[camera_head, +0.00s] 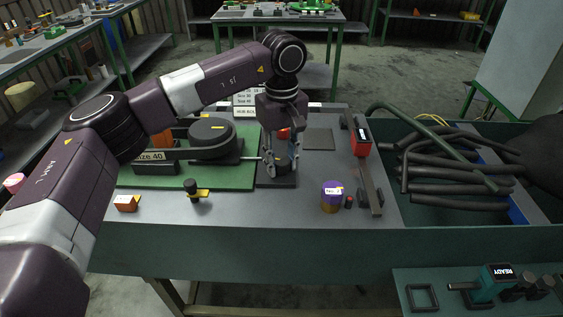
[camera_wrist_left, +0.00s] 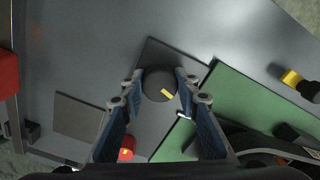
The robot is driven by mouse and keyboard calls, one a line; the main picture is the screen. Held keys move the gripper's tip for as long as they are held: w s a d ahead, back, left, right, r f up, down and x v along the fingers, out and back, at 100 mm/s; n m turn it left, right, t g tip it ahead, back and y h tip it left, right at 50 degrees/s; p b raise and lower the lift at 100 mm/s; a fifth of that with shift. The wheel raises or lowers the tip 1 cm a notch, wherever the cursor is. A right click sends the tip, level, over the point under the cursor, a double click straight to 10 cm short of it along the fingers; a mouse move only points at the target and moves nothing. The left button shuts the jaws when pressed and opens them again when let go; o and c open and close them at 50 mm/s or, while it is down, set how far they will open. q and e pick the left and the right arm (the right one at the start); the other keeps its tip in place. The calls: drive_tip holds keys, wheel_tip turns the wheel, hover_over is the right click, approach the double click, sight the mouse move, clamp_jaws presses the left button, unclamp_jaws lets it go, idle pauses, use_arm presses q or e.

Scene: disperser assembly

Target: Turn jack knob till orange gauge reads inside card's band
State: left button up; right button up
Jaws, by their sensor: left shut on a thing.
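My left gripper (camera_head: 281,172) reaches down in the head view to a dark round knob (camera_wrist_left: 156,84) on a dark square plate (camera_wrist_left: 170,57). In the left wrist view its two fingers stand on opposite sides of the knob, closed on it. A yellow mark (camera_wrist_left: 167,94) shows on top of the knob. A white card (camera_head: 250,99) with printed size lines stands at the back, partly hidden by my arm. An orange-red device (camera_head: 362,140) with a dark face stands to the right; I cannot read a value on it. My right gripper is out of view.
A green board (camera_head: 230,179) with a dark round part (camera_head: 211,132) and a "Size 40" label lies left of the knob. A purple-topped jar (camera_head: 331,197) stands at front right. Dark rods (camera_head: 450,190) fill a green bin beside the table.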

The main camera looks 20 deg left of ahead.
sight(281, 159)
use_arm(q)
drive_tip(key=m, duration=0.4)
drive_tip(key=shift+w+r, duration=0.1)
drive_tip(key=shift+r, duration=0.05)
drive_tip(key=shift+m, duration=2.2)
drive_tip(key=o, duration=0.9)
drive_tip(key=shift+o, duration=1.3)
wheel_tip(281, 159, up, 12)
